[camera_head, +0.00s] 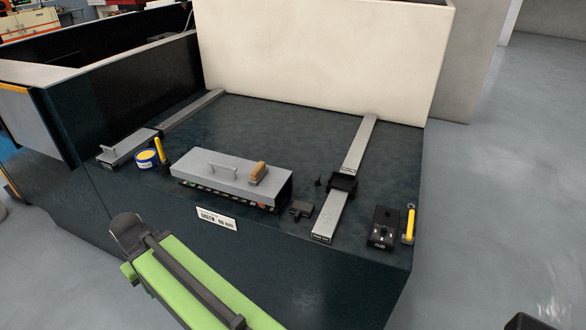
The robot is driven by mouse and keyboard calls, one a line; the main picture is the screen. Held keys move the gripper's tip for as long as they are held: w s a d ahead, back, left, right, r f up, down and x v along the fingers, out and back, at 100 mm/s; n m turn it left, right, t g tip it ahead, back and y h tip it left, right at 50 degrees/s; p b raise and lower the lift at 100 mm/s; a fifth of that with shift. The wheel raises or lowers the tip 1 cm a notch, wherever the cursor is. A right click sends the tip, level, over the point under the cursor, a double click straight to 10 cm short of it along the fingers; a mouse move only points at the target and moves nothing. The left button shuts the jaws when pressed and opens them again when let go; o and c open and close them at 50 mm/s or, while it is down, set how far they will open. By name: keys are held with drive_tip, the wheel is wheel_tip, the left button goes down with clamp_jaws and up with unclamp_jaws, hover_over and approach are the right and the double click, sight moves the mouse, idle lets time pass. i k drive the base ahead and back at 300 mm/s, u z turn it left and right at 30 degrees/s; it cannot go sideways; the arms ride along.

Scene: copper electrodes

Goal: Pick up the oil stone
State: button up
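A small tan-brown block (258,173), which looks like the oil stone, lies on the right end of the long grey lid with a handle (222,170). It is the only brown block I see on the bench, and nothing covers it. My green arm link with its dark end is at the lower left, in front of the bench and apart from the block. No gripper fingers can be made out.
The dark bench top (270,118) also holds a blue can (147,159), a grey plate with a handle (126,147), two grey rails, a black control box (384,228) and a yellow-handled tool (409,226). A cream wall (320,60) stands behind.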

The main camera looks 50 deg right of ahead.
sight(256, 175)
drive_tip(key=i, duration=1)
drive_tip(key=z, duration=0.05)
